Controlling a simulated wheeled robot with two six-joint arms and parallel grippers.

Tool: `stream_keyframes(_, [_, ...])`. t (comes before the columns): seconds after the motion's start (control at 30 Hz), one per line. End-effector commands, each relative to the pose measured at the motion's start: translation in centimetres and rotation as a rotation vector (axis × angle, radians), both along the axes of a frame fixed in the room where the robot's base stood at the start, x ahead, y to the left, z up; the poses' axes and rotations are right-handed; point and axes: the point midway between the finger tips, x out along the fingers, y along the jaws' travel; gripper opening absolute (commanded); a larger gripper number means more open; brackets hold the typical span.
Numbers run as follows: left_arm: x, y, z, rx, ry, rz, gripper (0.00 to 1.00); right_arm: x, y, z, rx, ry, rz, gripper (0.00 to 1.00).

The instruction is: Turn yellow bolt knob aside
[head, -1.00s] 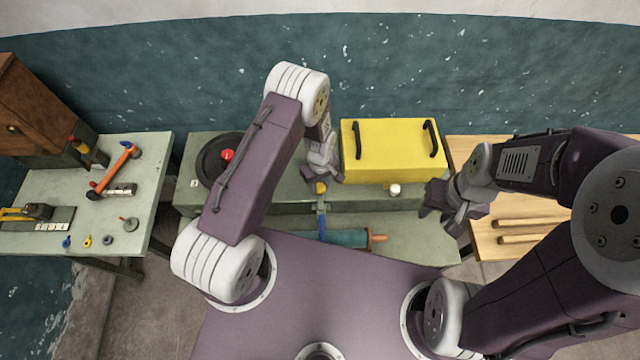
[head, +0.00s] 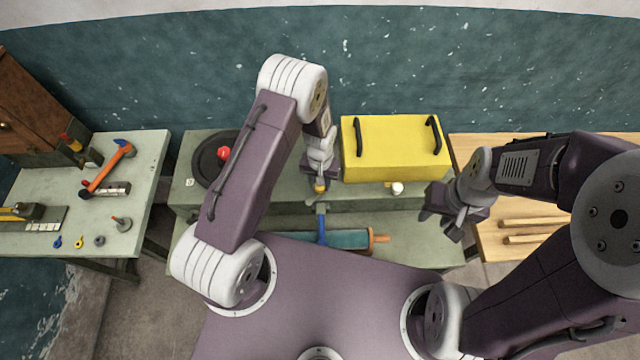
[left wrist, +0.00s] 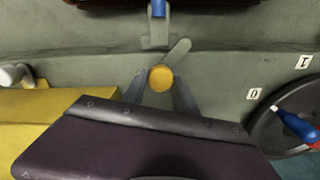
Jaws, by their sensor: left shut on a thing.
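The yellow bolt knob (left wrist: 160,78) shows in the left wrist view between the two fingers of my left gripper (left wrist: 160,88). A grey flat bar sticks out beside it, slanting up to the right below a grey bracket. In the head view the knob (head: 320,186) shows just under my left gripper (head: 320,180) at the front of the green bench. My left gripper is shut on the knob. My right gripper (head: 440,220) hangs empty, right of the yellow box; its fingers appear spread apart.
A yellow box (head: 390,148) with two black handles stands right of the knob, with a white knob (head: 397,188) at its front. A black dial wheel (head: 215,160) lies left. Side tables hold tools (head: 108,168) and wooden rods (head: 530,223).

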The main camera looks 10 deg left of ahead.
Motion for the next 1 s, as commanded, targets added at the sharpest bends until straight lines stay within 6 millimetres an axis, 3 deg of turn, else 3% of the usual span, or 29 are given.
stream_keyframes(0.6, [0.0, -0.1, 0.0, -0.001, -0.001, -0.555, 0.0, 0.0, 0.0, -2.1, 0.0, 0.0, 0.0, 0.36])
stream_keyframes(1.0, [0.1, -0.1, 0.1, 0.0, -0.002, -0.763, 0.0, 0.0, 0.0, -2.5, 0.0, 0.0, 0.0, 0.36])
